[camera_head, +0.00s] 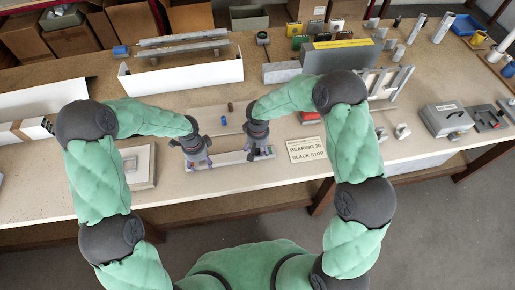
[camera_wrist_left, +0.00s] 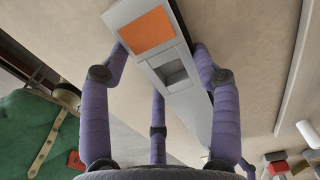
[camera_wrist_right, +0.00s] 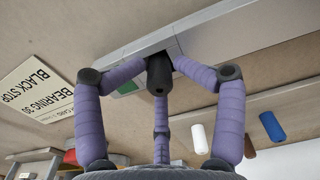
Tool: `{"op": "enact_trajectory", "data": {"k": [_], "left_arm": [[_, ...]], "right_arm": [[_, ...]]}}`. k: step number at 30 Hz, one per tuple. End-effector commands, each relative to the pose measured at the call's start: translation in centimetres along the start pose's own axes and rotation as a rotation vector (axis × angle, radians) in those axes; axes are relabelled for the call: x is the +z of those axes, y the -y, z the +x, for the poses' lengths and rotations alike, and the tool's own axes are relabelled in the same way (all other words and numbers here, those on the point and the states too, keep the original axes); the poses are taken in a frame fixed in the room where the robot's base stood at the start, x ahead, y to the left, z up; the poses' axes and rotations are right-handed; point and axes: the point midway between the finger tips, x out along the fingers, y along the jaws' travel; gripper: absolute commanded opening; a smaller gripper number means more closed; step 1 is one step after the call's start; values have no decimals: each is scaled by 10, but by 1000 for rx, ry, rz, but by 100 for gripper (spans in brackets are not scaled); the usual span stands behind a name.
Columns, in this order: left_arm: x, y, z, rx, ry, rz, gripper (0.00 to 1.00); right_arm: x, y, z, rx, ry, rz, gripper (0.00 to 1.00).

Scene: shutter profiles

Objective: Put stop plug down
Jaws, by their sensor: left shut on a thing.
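The black stop plug (camera_wrist_right: 158,75) is upright between my right gripper's fingertips in the right wrist view, at the edge of a long grey profile. The fingertips touch its sides; whether its lower end meets the profile is hidden. My right gripper (camera_head: 260,150) is low over the right end of the profile (camera_head: 229,161). My left gripper (camera_head: 197,162) is shut around the profile's left part. In the left wrist view an orange patch (camera_wrist_left: 146,30) and a square recess (camera_wrist_left: 174,72) show on the profile between the left fingers.
A sign reading "BEARING 30 BLACK STOP" (camera_head: 306,149) lies right of the profile. White (camera_wrist_right: 200,138), blue (camera_wrist_right: 272,126) and brown (camera_head: 230,107) plugs lie behind it. A white tray (camera_head: 180,82) stands further back, a pale square plate (camera_head: 138,166) at left.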

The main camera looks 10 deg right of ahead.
Motion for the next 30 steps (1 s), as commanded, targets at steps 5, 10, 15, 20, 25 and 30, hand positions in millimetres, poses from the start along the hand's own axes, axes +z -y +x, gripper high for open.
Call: {"op": "enact_trajectory", "data": {"k": [5,10,15,20,25,30], "left_arm": [[1,1,1,-1,1,-1,17],[1,1,1,-1,0,-3,17],[1,1,1,-2,-1,-6,17],[0,1,1,-2,-2,-6,17],[0,1,2,-2,-2,-4,17],[0,0,2,-1,-3,-4,17]], "right_arm": [[10,1,8,3,28,-4,44],[11,1,7,3,30,-4,44],[10,1,-4,3,27,-3,44],[6,1,-34,3,18,-2,44],[4,1,-72,2,12,-1,44],[3,1,-104,2,10,-1,44]]}}
